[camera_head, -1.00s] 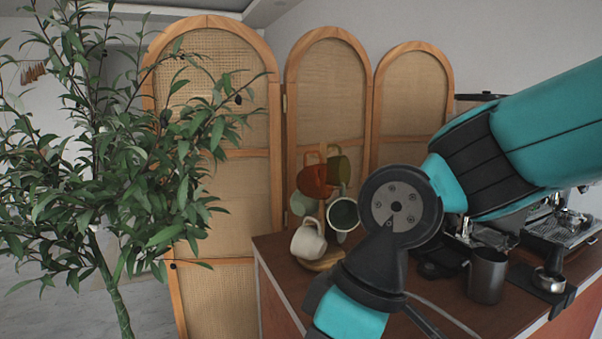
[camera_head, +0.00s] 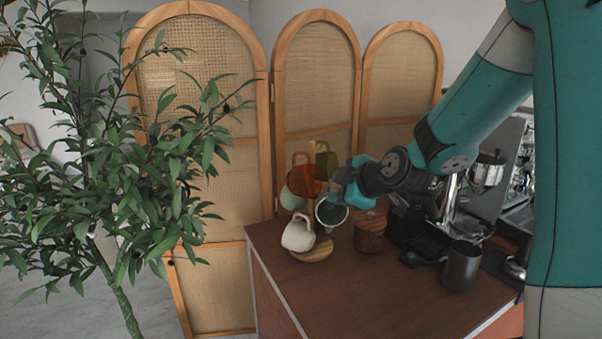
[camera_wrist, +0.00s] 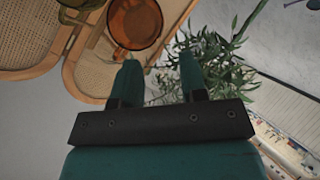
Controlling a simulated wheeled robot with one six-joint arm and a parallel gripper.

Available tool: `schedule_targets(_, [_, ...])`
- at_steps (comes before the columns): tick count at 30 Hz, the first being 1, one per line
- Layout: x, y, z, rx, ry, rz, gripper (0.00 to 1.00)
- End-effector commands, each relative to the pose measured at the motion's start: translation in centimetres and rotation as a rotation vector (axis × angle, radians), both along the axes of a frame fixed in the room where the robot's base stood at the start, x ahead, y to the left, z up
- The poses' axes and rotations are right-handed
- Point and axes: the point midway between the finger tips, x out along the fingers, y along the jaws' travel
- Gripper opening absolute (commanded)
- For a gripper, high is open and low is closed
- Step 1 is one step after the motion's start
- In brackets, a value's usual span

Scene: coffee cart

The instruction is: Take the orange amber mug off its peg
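The orange amber mug (camera_head: 303,182) hangs high on the wooden mug tree (camera_head: 311,253), at the back left corner of the cart. It is translucent and also shows at the top of the wrist view (camera_wrist: 135,24). My gripper (camera_head: 337,183) is just right of the mug in the head view. In the wrist view its two teal fingers (camera_wrist: 161,72) stand apart with nothing between them. The mug is beyond the fingertips, nearer the left finger, apart from them as far as I can tell. The peg is mostly hidden by the mug.
A green mug (camera_head: 326,160), a dark-lined mug (camera_head: 331,214), a white mug (camera_head: 298,233) and a pale green mug (camera_head: 291,198) hang close by. A wooden canister (camera_head: 369,235) and grey cup (camera_head: 461,266) stand right. A plant (camera_head: 120,190) is left; folding screens (camera_head: 318,85) are behind.

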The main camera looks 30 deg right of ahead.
Motion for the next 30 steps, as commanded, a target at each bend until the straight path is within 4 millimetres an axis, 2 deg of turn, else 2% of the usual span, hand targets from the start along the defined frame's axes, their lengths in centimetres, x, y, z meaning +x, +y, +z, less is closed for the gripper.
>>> schedule_targets(9, [4.8,0.7,-2.7,0.001,0.003,0.003,0.39])
schedule_targets(17, [6.3,0.8,-3.5,0.002,0.002,0.002,0.39])
schedule_targets(27, [9.9,1.2,-5.5,0.001,0.003,0.002,0.39])
schedule_targets(30, [10.3,1.2,-5.9,0.0,0.002,0.001,0.39])
